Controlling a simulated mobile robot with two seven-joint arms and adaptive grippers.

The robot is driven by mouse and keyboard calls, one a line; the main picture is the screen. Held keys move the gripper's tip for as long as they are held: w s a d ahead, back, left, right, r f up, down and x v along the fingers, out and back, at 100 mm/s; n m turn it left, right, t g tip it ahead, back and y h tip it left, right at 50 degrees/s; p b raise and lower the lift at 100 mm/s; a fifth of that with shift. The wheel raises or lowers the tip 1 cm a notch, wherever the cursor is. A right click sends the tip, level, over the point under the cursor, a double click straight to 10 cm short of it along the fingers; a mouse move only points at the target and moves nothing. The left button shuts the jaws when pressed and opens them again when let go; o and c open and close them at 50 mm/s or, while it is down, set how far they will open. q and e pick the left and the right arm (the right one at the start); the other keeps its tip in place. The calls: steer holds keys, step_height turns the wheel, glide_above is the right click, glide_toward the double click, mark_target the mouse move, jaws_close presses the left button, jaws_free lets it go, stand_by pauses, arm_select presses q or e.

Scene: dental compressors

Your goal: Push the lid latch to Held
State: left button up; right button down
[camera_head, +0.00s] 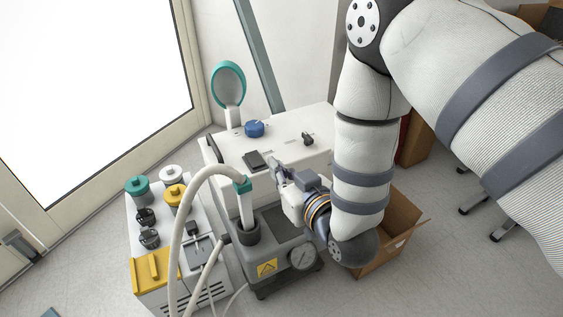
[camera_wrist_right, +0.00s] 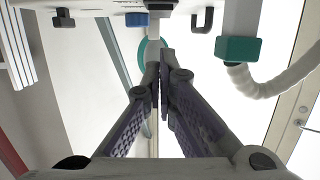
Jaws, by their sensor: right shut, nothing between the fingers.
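A white cabinet (camera_head: 285,151) stands in the middle of the head view. Its top carries a blue knob (camera_head: 254,129), a small black knob (camera_head: 307,139) and a flat black piece (camera_head: 254,160). I cannot tell which part is the lid latch. A teal-rimmed round lid (camera_head: 229,82) stands upright behind; it shows partly behind the fingers in the wrist view (camera_wrist_right: 142,48). My right gripper (camera_head: 273,164) is shut and empty, close to the flat black piece at the cabinet's front; contact is unclear. Its fingertips (camera_wrist_right: 160,70) are together in the wrist view. My left gripper is not in view.
A grey unit with a gauge (camera_head: 302,257) and a teal-collared hose (camera_head: 242,186) stands in front of the cabinet. A low unit with coloured caps (camera_head: 173,195) is at left. An open cardboard box (camera_head: 398,225) lies right, partly behind my arm.

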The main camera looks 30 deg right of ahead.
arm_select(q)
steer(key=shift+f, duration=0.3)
arm_select(e)
steer(key=shift+w+d+r+t, duration=0.15)
steer(key=shift+w+r+t, duration=0.15)
steer(key=shift+r, duration=0.25)
steer(key=shift+w+d+r+t, duration=0.1)
steer(key=shift+w+r+t, duration=0.1)
steer(key=shift+w+r, duration=0.25)
steer(key=shift+s, duration=0.1)
steer(key=b, duration=0.3)
glide_above(259, 160)
steer(key=s, duration=0.2)
steer(key=shift+w+f, duration=0.25)
steer(key=shift+f, duration=0.55)
steer(key=f, duration=0.1)
steer(key=w+f+b, duration=0.1)
steer(key=f, duration=0.1)
steer(key=shift+w+f, duration=0.1)
steer(key=shift+w, duration=0.05)
steer(key=shift+f, duration=0.3)
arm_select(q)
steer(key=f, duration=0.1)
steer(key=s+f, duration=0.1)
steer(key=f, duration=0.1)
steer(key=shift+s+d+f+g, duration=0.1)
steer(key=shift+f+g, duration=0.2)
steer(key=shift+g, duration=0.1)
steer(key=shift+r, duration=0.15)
